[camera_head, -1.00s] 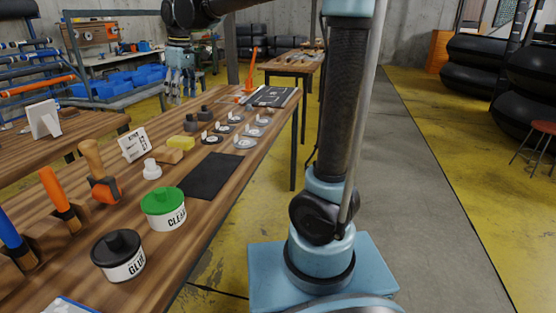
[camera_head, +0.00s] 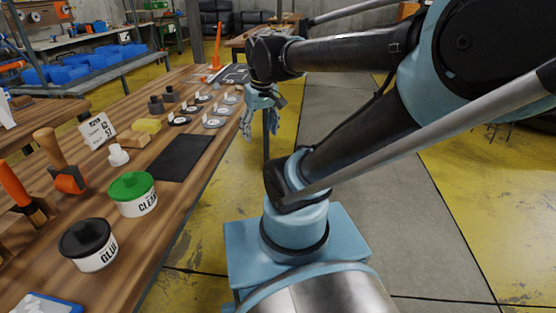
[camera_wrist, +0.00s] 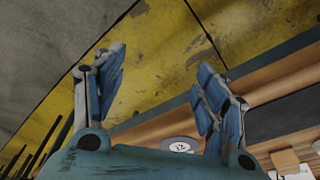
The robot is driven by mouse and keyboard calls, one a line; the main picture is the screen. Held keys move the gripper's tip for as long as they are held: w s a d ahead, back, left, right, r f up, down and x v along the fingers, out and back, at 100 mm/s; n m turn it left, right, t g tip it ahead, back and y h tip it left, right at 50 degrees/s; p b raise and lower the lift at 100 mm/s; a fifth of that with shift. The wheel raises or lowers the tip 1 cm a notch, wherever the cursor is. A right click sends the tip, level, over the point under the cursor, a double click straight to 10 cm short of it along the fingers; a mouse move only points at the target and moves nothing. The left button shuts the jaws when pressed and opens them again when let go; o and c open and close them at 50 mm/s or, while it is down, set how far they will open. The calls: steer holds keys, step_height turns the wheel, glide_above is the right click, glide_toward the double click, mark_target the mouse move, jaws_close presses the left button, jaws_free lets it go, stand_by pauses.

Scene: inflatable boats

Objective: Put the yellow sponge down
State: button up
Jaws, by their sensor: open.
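The yellow sponge (camera_head: 147,125) lies on the wooden workbench (camera_head: 165,220), just behind a wooden block (camera_head: 131,140) and in front of the dark weights. My gripper (camera_head: 260,130) hangs off the right edge of the bench, over the floor, with its fingers pointing down. It is apart from the sponge, to its right. In the wrist view my gripper (camera_wrist: 162,60) has its two blue fingers spread wide with nothing between them. I cannot make out the sponge in the wrist view.
A black mat (camera_head: 182,157) lies right of the block. Grey discs (camera_head: 213,123) sit along the bench's right side. A green-lidded tub (camera_head: 133,195), a black-lidded glue tub (camera_head: 89,245) and a number card (camera_head: 97,131) stand nearby. Floor right of the bench is clear.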

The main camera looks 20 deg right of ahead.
steer(key=s+d+f+m, duration=0.3)
steer(key=s+f, duration=0.3)
steer(key=f, duration=0.2)
steer(key=shift+s+d, duration=0.2)
steer(key=shift+d, duration=0.55)
steer(key=shift+f, duration=0.1)
steer(key=shift+w+f, duration=0.2)
steer(key=shift+w, duration=0.25)
steer(key=shift+c, duration=0.2)
